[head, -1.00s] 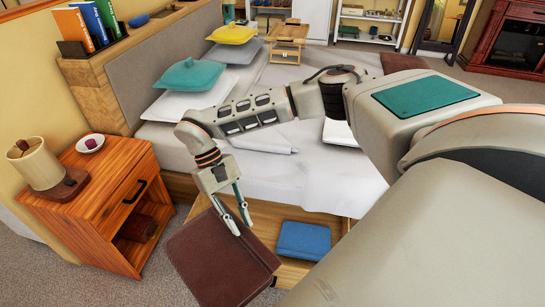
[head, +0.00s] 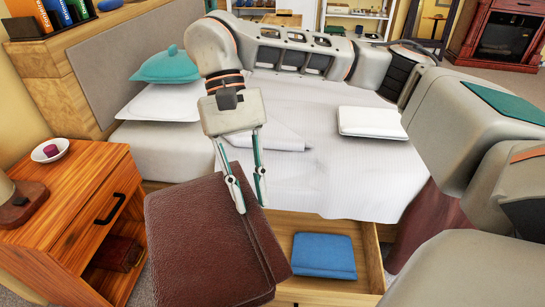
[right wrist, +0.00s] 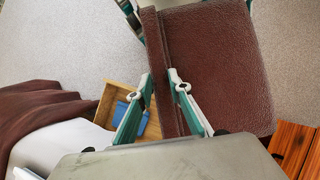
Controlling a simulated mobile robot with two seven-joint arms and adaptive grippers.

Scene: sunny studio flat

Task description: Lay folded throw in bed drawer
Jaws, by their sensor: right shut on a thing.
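The folded throw (head: 200,240) is a dark brown, leather-textured flat bundle. My right gripper (head: 249,197) is shut on its edge and holds it tilted in the air, left of and partly in front of the open bed drawer (head: 374,265). In the right wrist view, the throw (right wrist: 222,60) hangs from the gripper (right wrist: 161,82) and the drawer (right wrist: 110,98) shows to its left. The drawer is light wood and its left part is hidden behind the throw in the head view. My left gripper is not in view.
A blue folded cloth (head: 323,255) lies in the drawer. A wooden nightstand (head: 75,215) with a small bowl (head: 50,151) stands at left. The bed (head: 330,185) is above the drawer, with a white folded item (head: 371,122) on it. A brown drape (head: 425,222) hangs at its right corner.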

